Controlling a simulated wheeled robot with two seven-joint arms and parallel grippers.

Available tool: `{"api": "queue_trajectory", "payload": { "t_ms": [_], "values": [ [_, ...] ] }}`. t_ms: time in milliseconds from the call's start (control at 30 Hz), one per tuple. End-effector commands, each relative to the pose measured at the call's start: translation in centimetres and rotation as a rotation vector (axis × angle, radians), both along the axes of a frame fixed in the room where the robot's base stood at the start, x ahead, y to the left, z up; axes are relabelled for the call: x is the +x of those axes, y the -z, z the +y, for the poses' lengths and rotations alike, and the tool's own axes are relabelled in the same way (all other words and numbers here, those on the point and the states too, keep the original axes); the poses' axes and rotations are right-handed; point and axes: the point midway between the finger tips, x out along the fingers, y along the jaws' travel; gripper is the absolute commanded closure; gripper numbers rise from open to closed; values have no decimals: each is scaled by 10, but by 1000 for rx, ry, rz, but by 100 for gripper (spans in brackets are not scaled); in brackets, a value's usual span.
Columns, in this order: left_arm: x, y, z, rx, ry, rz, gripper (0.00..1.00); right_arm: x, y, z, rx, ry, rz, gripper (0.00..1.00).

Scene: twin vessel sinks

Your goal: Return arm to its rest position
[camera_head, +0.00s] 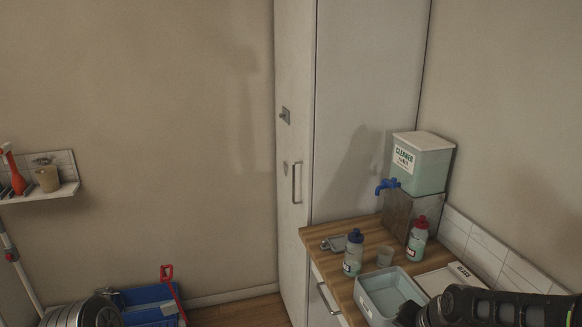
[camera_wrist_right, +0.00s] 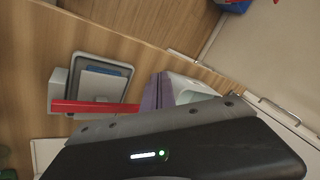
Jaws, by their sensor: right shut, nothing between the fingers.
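My right arm (camera_head: 500,306) shows as dark ribbed links at the lower right of the head view, in front of the counter's near end. Its hand is out of that view. In the right wrist view my right gripper (camera_wrist_right: 165,140) fills the lower part as a dark housing with a grey edge and a small green light. It is shut and holds nothing. Its fingertips are hard to make out. My left gripper is not in view.
A tall cabinet (camera_head: 358,110) stands behind. A blue bin (camera_head: 150,301) sits on the floor.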

Motion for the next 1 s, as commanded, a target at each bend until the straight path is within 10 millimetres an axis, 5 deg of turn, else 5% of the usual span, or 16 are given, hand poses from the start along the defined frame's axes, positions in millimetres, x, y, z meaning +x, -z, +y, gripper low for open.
{"api": "queue_trajectory", "payload": {
  "t_ms": [33, 167, 300, 400, 500, 633, 1000],
  "values": [
    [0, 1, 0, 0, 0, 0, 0, -5, 36, 22, 10, -69, -12, 100],
    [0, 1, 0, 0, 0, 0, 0, -37, 123, 75, 4, -221, -49, 100],
    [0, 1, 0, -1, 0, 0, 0, -107, 200, 119, -12, -335, 2, 100],
    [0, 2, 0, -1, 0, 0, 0, -164, 238, 140, -4, -382, 88, 100],
    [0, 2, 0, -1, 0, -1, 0, -212, 259, 154, 17, -415, 184, 100],
    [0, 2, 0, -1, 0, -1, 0, -250, 273, 166, 34, -459, 262, 100],
    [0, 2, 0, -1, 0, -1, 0, -258, 277, 172, 38, -482, 274, 97]
  ]
}}
